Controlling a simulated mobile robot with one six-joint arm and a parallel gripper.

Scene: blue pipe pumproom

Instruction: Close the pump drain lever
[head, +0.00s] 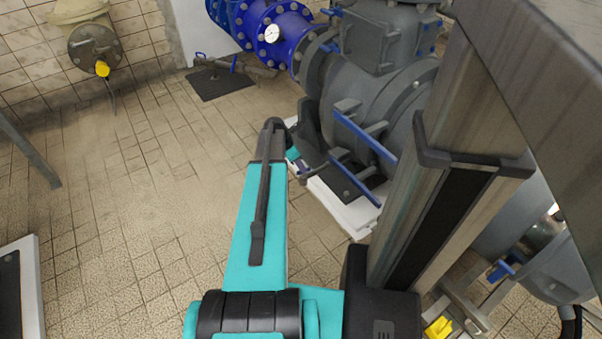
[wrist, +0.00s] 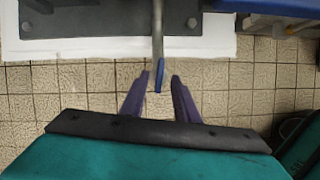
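A thin lever with a blue end (wrist: 159,78) hangs from a grey stem in the wrist view, at top centre. I take it to be the pump drain lever. My gripper (wrist: 160,75) is open, with its two purple fingers either side of the blue end. Both fingers look apart from it, the left one closer. How far the lever lies in depth between the fingertips is hard to tell. In the head view my gripper (head: 303,172) is small and partly hidden by my arm, low beside the grey pump (head: 375,95). I cannot make out the drain lever there.
The pump stands on a white plinth (head: 345,212), just beyond my gripper. Blue bars (head: 364,137) stick out from the pump's side above it. A blue pipe with a gauge (head: 272,33) is behind.

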